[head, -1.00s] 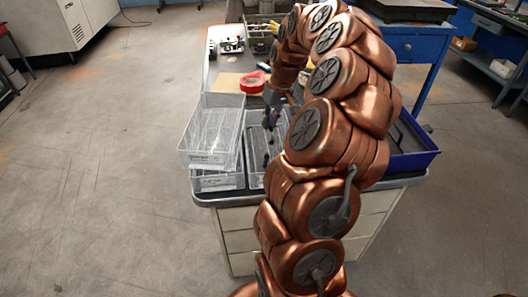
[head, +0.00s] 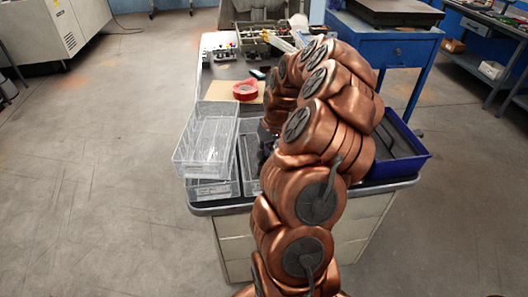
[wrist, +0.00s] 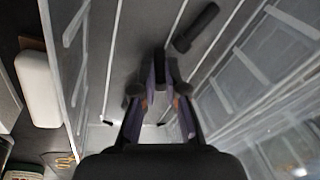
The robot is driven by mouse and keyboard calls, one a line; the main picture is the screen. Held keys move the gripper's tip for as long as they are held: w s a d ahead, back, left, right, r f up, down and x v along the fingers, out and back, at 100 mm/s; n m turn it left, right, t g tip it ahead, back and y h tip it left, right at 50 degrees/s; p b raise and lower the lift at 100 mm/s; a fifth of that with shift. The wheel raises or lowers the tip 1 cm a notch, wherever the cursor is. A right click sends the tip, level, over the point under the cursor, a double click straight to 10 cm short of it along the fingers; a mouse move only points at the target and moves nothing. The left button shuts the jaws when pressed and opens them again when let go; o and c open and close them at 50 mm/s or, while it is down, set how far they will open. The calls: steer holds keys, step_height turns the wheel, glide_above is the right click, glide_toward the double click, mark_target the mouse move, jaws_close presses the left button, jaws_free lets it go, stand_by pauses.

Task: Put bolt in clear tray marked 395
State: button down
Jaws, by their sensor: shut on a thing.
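My gripper (wrist: 158,80) points down inside or just above a clear tray, with its fingers close together on a small dark thing that I cannot make out clearly. A dark, bolt-like rod (wrist: 195,28) lies on the tray floor, apart from the fingertips. In the head view a clear tray (head: 247,172) stands partly behind my arm, which hides the gripper. Two more clear trays are stacked to its left, the upper one (head: 180,158) set askew on the lower one (head: 212,190). Labels show on their fronts, but the numbers are too small to read.
A blue bin (head: 418,165) stands right of my arm on the bench. Red tape (head: 245,91) lies on a brown sheet behind the trays. Small parts and a green box stand further back. Clear tray walls rise close on both sides of my gripper.

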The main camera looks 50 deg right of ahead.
steer(key=shift+f, duration=0.2)
steer(key=c, duration=1.2)
jaws_free()
steer(key=shift+r, duration=0.15)
steer(key=b+v, duration=0.2)
steer(key=v, duration=1)
